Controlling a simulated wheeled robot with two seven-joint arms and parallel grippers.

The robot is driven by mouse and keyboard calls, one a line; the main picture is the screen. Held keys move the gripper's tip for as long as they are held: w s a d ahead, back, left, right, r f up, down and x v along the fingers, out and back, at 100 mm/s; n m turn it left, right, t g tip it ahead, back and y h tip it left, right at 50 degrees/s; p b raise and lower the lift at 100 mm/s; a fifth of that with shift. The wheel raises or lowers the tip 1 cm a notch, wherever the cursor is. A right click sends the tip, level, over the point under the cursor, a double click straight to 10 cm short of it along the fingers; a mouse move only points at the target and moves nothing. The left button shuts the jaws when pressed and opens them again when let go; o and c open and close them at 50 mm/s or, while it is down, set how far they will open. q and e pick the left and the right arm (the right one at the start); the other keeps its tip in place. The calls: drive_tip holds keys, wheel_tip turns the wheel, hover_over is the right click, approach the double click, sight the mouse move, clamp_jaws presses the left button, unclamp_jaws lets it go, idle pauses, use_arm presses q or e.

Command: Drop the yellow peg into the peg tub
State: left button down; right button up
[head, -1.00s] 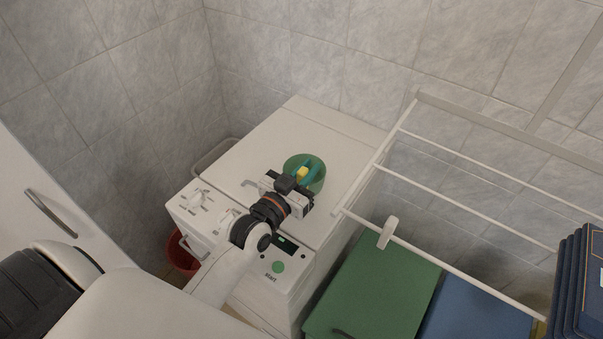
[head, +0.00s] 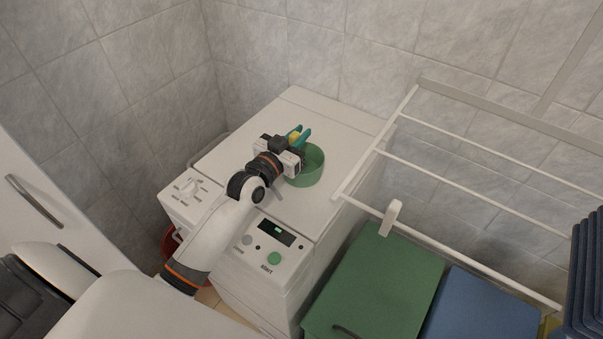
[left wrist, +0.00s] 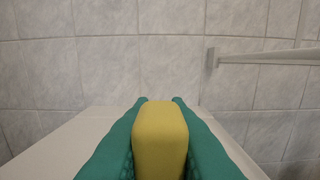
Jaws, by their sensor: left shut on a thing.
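The yellow peg (left wrist: 160,138) is a small block between the teal fingers of my left gripper (head: 303,135), which is shut on it. The peg tub (head: 312,172) is a round green tub on top of the white washing machine. My left gripper is above the tub's back left side, and the wrist hides part of the tub's left rim. My right gripper is not in view.
The washing machine top (head: 345,130) is otherwise clear. A white drying rack (head: 440,165) stands to the right, with a white peg-like clip (head: 391,217) on its front bar. Green (head: 375,280) and blue (head: 480,310) lids lie below it. A tiled wall is behind.

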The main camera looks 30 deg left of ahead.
use_arm(q)
drive_tip(key=shift+f, duration=0.5)
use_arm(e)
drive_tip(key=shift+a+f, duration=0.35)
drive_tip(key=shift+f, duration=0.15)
use_arm(q)
drive_tip(key=c, duration=1.3)
unclamp_jaws()
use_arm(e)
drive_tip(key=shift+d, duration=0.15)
use_arm(q)
drive_tip(key=shift+s, duration=0.1)
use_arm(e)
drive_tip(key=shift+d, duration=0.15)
use_arm(q)
drive_tip(key=shift+s, duration=0.25)
drive_tip(key=s+a+b, duration=0.1)
drive_tip(key=s+b, duration=0.1)
drive_tip(key=s, duration=0.9)
drive_tip(key=shift+s+a, duration=0.15)
drive_tip(key=shift+a, duration=0.2)
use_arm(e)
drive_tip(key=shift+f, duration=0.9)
